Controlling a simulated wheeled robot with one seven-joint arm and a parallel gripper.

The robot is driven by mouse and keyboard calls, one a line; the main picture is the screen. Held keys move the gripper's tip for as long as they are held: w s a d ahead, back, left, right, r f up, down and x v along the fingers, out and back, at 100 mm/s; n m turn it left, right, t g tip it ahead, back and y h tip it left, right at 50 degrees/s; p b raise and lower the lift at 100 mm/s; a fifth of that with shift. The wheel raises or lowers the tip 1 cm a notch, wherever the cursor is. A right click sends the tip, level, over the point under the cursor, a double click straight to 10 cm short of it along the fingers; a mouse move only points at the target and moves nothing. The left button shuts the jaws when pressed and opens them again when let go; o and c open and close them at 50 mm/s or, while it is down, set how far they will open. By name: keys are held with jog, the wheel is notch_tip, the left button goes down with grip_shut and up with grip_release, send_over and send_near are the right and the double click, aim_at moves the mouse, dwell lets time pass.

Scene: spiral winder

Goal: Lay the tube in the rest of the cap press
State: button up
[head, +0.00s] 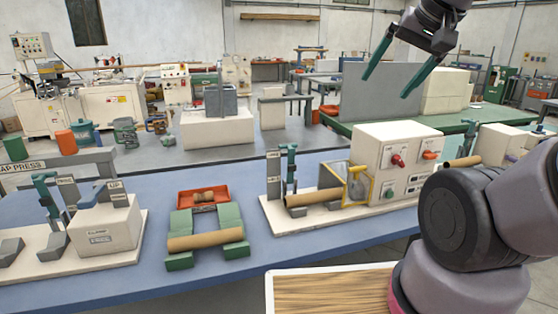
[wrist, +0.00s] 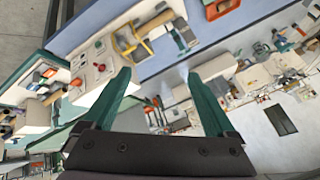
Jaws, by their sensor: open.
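A brown cardboard tube (head: 205,240) lies across two green rests (head: 232,235) on the blue bench in the head view. The cap press stands left of it, with a pale base, a CAP PRESS sign (head: 22,166), a white box (head: 105,228) and low grey blocks (head: 60,246) that look like its rest. No tube lies on these blocks. My gripper (head: 386,87) is open and empty, raised high at the upper right, far from tube and press. Its green fingers also show spread in the wrist view (wrist: 158,73).
A second tube (head: 313,198) sits in a machine with a yellow-framed guard (head: 358,184) and control box (head: 397,150). Another tube end (head: 462,162) shows farther right. An orange tray (head: 197,201) stands behind the green rests. A wood-topped surface (head: 330,292) is in front.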

jog(key=shift+w, duration=0.1)
jog(key=w+a+f+n+g, duration=0.1)
jog(key=w+a+f+n, duration=0.25)
jog(key=w, duration=0.25)
jog(key=w+a+f+n, duration=0.2)
jog(key=w+f+n, duration=0.1)
jog(key=w+n, duration=0.15)
jog(key=n+g+y, duration=0.3)
jog(key=n+g, duration=0.1)
jog(key=n, duration=1.4)
send_near(213, 234)
jog(key=x, duration=0.4)
jog(key=shift+s+d+f, duration=0.15)
jog(key=shift+s+f, duration=0.1)
jog(key=shift+x, duration=3.2)
jog(key=shift+w+r, duration=0.15)
jog(key=shift+r, duration=0.05)
